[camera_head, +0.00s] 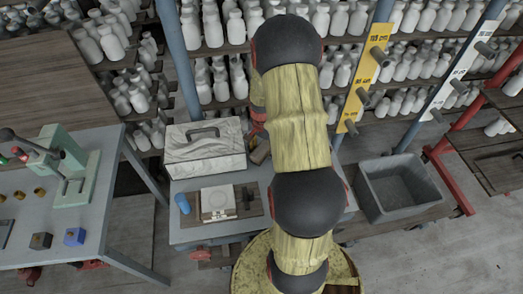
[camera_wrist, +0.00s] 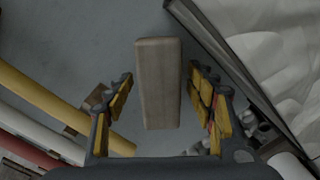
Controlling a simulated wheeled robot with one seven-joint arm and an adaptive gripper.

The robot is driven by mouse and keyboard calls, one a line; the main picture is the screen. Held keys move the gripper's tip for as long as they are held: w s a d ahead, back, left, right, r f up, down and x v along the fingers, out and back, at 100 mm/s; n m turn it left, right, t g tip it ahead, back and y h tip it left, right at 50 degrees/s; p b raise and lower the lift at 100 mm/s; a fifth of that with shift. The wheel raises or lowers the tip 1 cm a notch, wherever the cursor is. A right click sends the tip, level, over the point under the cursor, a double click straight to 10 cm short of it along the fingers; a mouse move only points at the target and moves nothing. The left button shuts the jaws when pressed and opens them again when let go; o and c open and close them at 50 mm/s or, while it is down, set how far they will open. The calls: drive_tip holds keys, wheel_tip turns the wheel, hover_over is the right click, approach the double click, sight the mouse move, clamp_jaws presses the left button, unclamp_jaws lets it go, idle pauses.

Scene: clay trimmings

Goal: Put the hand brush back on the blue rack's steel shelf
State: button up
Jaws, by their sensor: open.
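A long brown wooden block, which looks like the hand brush (camera_wrist: 158,85), lies on a grey surface in the wrist view. No bristles show. My gripper (camera_wrist: 160,105) is open, with one yellow-padded finger on each side of the block and a gap on both sides. In the head view a small brown piece, probably the same brush (camera_head: 260,152), shows beside my arm; my arm hides most of the gripper. The grey steel shelf (camera_head: 195,237) stands between blue posts (camera_head: 177,65), though I cannot tell exactly how they join.
A pale marbled case (camera_head: 205,153) stands close left of my arm; its side also fills the wrist view's right (camera_wrist: 275,50). A tray with a white square (camera_head: 217,202) and a blue cup (camera_head: 183,203) sit in front. A grey bin (camera_head: 400,188) stands at right. Bottles crowd the shelves behind.

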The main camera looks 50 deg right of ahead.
sight(261, 149)
drive_tip(key=w+a+r+n+p, duration=0.1)
drive_tip(key=a+r+n, duration=0.15)
drive_tip(key=r, duration=0.75)
drive_tip(key=w+a+r+n+p, duration=0.15)
drive_tip(key=a+r, duration=0.25)
drive_tip(key=r, duration=0.6)
drive_tip(key=s+a+r+n+t+h, duration=0.15)
drive_tip(key=a+r+n, duration=0.25)
drive_tip(key=a+r, duration=0.6)
drive_tip(key=s+a+r+n+t, duration=0.2)
drive_tip(key=s+a+r+n, duration=0.1)
drive_tip(key=a, duration=0.5)
drive_tip(key=s+a+r+n+t+y, duration=0.1)
drive_tip(key=s+a+r+n+t, duration=0.1)
drive_tip(key=s+a+r+n, duration=0.2)
drive_tip(key=s+a+n, duration=0.2)
drive_tip(key=s+a, duration=0.2)
drive_tip(key=shift+s+a, duration=0.15)
drive_tip(key=shift+a, duration=0.2)
drive_tip(key=shift+r+y, duration=0.1)
drive_tip(key=shift+y, duration=0.15)
